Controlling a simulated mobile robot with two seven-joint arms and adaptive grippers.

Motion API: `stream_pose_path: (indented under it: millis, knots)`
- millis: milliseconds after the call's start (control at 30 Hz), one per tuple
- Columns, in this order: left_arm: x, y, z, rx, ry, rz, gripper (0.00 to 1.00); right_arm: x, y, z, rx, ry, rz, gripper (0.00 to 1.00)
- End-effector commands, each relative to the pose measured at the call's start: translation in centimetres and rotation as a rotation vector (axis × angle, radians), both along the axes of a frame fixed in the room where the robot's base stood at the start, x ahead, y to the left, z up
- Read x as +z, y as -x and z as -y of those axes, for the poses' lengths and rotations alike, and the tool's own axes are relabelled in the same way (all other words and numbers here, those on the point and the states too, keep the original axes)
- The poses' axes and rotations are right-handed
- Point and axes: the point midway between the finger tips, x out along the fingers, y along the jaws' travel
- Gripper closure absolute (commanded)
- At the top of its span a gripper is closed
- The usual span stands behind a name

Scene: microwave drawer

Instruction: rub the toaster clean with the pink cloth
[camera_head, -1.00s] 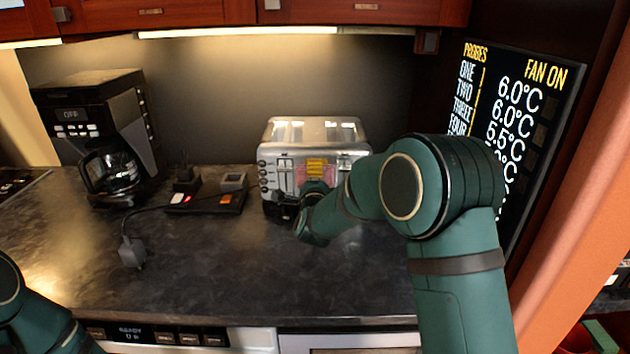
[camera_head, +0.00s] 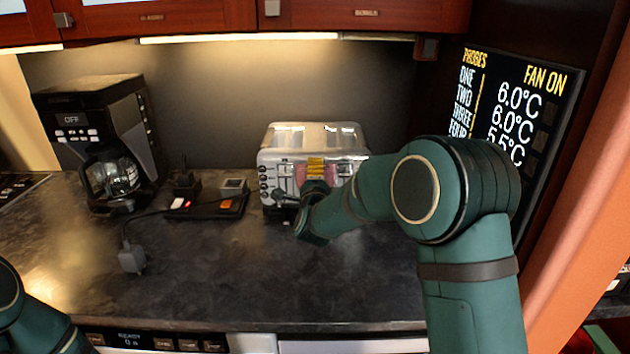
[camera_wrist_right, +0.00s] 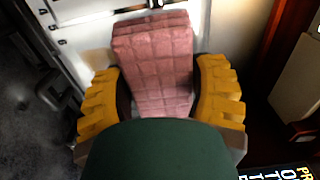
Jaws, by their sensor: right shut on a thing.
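The silver toaster (camera_head: 318,140) stands at the back of the dark counter against the wall, with knobs down its left front edge. The pink cloth (camera_wrist_right: 152,55) is a folded, quilted block between the yellow fingers of my right gripper (camera_wrist_right: 160,95), which is shut on it. In the head view the cloth (camera_head: 301,172) is at the toaster's front face, partly hidden by the gripper. In the wrist view the toaster's pale front (camera_wrist_right: 90,40) lies just beyond the cloth; I cannot tell whether they touch. My left arm shows at the lower left, with its gripper out of the picture.
A black coffee maker (camera_head: 98,140) stands at the left. A power strip (camera_head: 207,205) with plugs lies left of the toaster, and a loose grey plug (camera_head: 132,260) lies nearer. A display panel (camera_head: 535,100) stands at the right.

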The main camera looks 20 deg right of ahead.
Motion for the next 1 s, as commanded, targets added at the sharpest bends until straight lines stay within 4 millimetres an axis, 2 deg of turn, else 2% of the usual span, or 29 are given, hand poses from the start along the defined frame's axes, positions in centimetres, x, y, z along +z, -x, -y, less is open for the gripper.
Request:
stream_pose_path:
  millis: [367,733,1000]
  knots:
    - [0.0,0.0,0.0,0.000,0.000,0.000,1.00,0.3,0.1,0.0,0.000,0.001,-0.001,0.82]
    - [0.0,0.0,0.0,0.000,0.000,0.000,1.00,-1.4,-0.1,0.0,-0.001,0.000,-0.002,0.82]
    - [0.0,0.0,0.0,0.000,0.000,0.000,1.00,-1.4,-0.1,0.1,-0.001,0.000,-0.002,0.82]
